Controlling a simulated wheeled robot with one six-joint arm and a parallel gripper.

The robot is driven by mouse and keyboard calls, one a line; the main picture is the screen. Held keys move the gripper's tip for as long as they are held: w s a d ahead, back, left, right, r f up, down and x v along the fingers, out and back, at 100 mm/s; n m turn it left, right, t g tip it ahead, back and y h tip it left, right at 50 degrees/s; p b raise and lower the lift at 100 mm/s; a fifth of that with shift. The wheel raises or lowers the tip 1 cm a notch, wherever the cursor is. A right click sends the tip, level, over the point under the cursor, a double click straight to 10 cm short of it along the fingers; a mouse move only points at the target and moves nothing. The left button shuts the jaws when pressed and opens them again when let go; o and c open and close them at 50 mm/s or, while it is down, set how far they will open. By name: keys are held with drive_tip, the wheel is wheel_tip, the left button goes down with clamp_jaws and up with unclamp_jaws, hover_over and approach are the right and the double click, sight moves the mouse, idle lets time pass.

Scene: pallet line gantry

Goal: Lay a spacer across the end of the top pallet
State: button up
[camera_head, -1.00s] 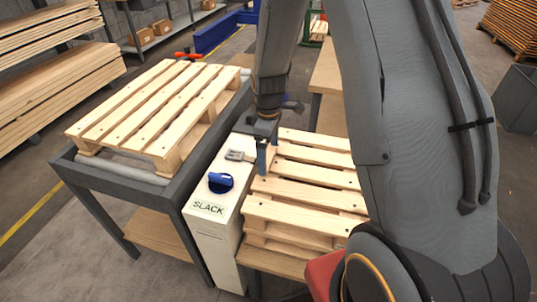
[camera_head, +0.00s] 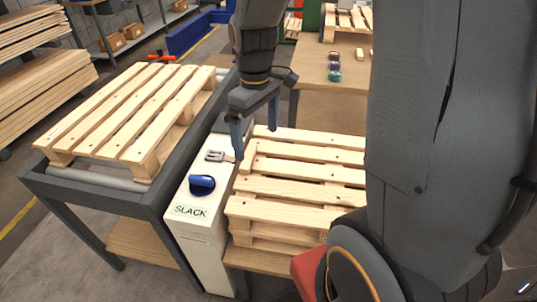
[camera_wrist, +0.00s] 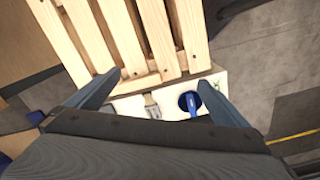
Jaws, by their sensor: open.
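The top pallet (camera_head: 310,155) lies on a stack in the middle of the head view, and its slats also fill the upper wrist view (camera_wrist: 95,35). My gripper (camera_head: 255,133) is open above the left end of this pallet, its fingers apart. In the wrist view my gripper (camera_wrist: 160,95) spans the slat ends and the white box, with nothing seen between the fingers. A narrow wooden strip (camera_wrist: 140,84) runs crosswise at the slat ends; I cannot tell whether it is a spacer or part of the pallet.
A white box (camera_head: 200,238) marked SLACK, with a blue knob (camera_head: 202,185) and a metal buckle (camera_head: 214,156), stands against the stack. Another pallet (camera_head: 130,105) lies on the roller table at left. A far table (camera_head: 315,82) carries small coloured items and a pallet.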

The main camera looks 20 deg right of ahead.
drive_tip(key=s+m, duration=0.6)
drive_tip(key=s, duration=0.5)
drive_tip(key=shift+s, duration=0.3)
drive_tip(key=shift+r, duration=0.1)
